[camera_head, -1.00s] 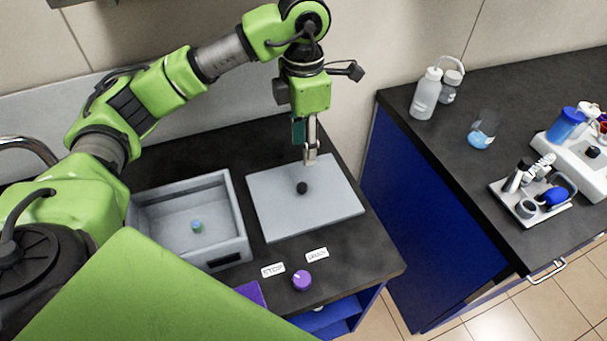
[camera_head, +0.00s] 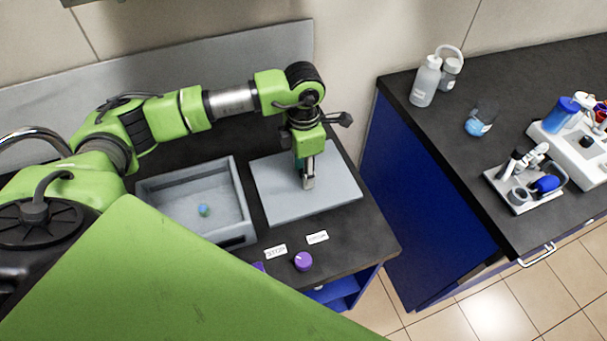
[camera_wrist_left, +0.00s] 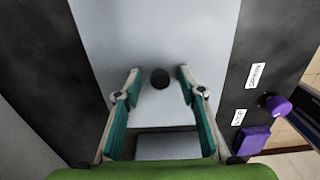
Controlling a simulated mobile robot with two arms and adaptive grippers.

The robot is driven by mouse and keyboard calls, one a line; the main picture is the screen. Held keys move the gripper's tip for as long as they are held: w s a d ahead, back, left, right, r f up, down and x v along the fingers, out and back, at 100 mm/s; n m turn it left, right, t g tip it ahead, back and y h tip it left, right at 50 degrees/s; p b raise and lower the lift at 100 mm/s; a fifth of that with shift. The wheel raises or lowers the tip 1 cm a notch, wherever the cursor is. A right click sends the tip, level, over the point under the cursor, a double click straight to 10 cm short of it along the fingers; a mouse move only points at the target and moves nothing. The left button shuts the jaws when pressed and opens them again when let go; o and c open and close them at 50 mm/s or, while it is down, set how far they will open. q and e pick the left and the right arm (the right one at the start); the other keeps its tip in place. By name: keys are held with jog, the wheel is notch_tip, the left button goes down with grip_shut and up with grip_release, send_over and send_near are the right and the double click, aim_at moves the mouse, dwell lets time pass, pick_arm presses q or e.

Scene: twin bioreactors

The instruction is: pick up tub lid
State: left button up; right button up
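The tub lid (camera_head: 270,190) is a flat light grey plate lying on the black bench, right of the open grey tub (camera_head: 143,200). In the left wrist view the lid (camera_wrist_left: 150,30) shows its round black knob (camera_wrist_left: 160,79). My left gripper (camera_head: 308,186) points down over the middle of the lid and hides the knob in the head view. In the left wrist view its fingers (camera_wrist_left: 158,72) are open, one on each side of the knob, with gaps visible. My right gripper is not in view.
A small blue-green ball-like thing (camera_head: 204,210) lies in the tub. A purple knob (camera_head: 303,261) and white labels (camera_head: 275,251) are at the bench's front. A second bench at right carries bottles (camera_head: 426,80), a beaker (camera_head: 482,120) and trays.

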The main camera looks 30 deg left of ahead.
pick_arm(q)
jog(key=shift+f, duration=0.1)
grip_shut()
jog(key=shift+w, duration=0.1)
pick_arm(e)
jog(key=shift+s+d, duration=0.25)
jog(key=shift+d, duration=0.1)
